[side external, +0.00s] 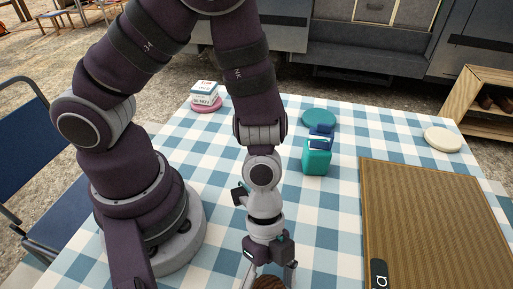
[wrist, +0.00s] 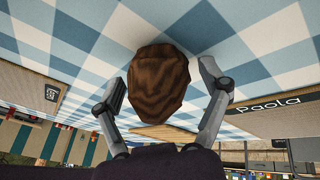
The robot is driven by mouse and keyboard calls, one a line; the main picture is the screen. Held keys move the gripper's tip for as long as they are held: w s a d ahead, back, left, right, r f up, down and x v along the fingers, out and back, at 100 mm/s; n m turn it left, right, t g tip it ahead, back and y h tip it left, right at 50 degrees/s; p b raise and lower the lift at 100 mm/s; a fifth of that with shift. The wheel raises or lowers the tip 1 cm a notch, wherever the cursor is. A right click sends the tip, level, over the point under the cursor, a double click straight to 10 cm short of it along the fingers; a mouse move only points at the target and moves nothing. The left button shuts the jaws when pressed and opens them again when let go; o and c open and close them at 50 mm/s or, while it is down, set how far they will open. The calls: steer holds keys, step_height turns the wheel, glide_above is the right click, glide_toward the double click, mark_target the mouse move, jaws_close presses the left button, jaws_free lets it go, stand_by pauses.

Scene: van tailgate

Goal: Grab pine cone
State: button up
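The brown, ridged pine cone (wrist: 158,84) lies on the blue-and-white checked tablecloth, between the two fingers of my gripper (wrist: 162,80) in the wrist view. A narrow gap shows between the cone and each finger, so my gripper is open around it and not visibly touching it. In the side external view, my gripper (side external: 270,271) points down low over the near part of the table. Only the top of the pine cone (side external: 268,283) shows there, cut off by the bottom edge.
A ribbed brown mat (side external: 430,220) with a black name tag lies at the right. A teal container (side external: 316,158) with a blue top stands behind my gripper, near a teal plate (side external: 319,118). Small boxes (side external: 205,92) sit on a pink plate at the back left. A cream disc (side external: 443,139) lies at the back right.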

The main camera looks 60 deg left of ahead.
steer(key=c, duration=0.8)
steer(key=shift+o, duration=0.2)
steer(key=shift+r, duration=0.1)
